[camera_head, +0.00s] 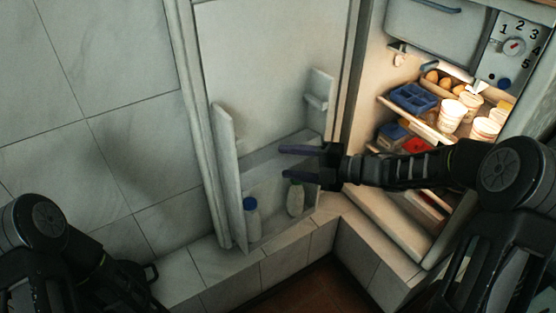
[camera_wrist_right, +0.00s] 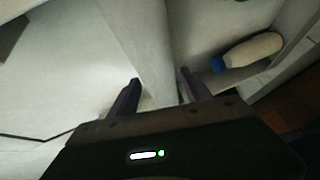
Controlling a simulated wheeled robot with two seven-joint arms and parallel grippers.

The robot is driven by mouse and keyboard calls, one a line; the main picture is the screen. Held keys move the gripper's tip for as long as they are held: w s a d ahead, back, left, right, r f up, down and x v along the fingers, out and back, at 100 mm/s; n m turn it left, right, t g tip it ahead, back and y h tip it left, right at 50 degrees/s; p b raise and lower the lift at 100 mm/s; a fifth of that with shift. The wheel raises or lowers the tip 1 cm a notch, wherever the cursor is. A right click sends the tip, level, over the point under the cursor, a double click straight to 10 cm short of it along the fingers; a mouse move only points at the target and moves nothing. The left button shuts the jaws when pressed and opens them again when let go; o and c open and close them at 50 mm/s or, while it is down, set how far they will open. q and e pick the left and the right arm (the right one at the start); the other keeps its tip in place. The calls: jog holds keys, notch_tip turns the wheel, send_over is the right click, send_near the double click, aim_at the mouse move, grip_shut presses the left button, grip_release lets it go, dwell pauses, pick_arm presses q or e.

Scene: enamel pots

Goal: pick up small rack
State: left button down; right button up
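A pale door rack (camera_head: 262,160) sits low on the inner side of the open fridge door (camera_head: 270,60); I cannot tell whether it is the small rack. A small pale bracket-like holder (camera_head: 318,101) shows higher on the door's right side. My right gripper (camera_head: 283,161) is open in front of the rack, fingers pointing left. In the right wrist view its fingertips (camera_wrist_right: 160,86) lie on either side of a pale upright panel edge (camera_wrist_right: 148,50); contact is unclear.
A blue-capped bottle (camera_head: 251,218) and a pale bottle (camera_head: 296,198) stand in the door's lower part. The open fridge at right holds a blue tray (camera_head: 413,98), cups (camera_head: 451,116) and eggs. A tiled ledge (camera_head: 290,246) runs below.

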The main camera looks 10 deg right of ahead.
grip_shut()
dwell(0.4)
jog(key=shift+r, duration=0.15)
jog(key=shift+s+d+r+p, duration=0.1)
jog(key=shift+s+r+p, duration=0.05)
jog(key=shift+r+p, duration=0.35)
notch_tip(320, 180, up, 6)
jog(key=p, duration=0.2)
jog(key=s+d+p, duration=0.1)
jog(key=s+d, duration=0.3)
jog(key=s, duration=0.5)
jog(key=s+d+p, duration=0.1)
jog(key=s+d, duration=0.3)
jog(key=s, duration=0.4)
jog(key=shift+s+d+f, duration=0.15)
jog(key=shift+s+d, duration=0.1)
jog(key=shift+s, duration=0.1)
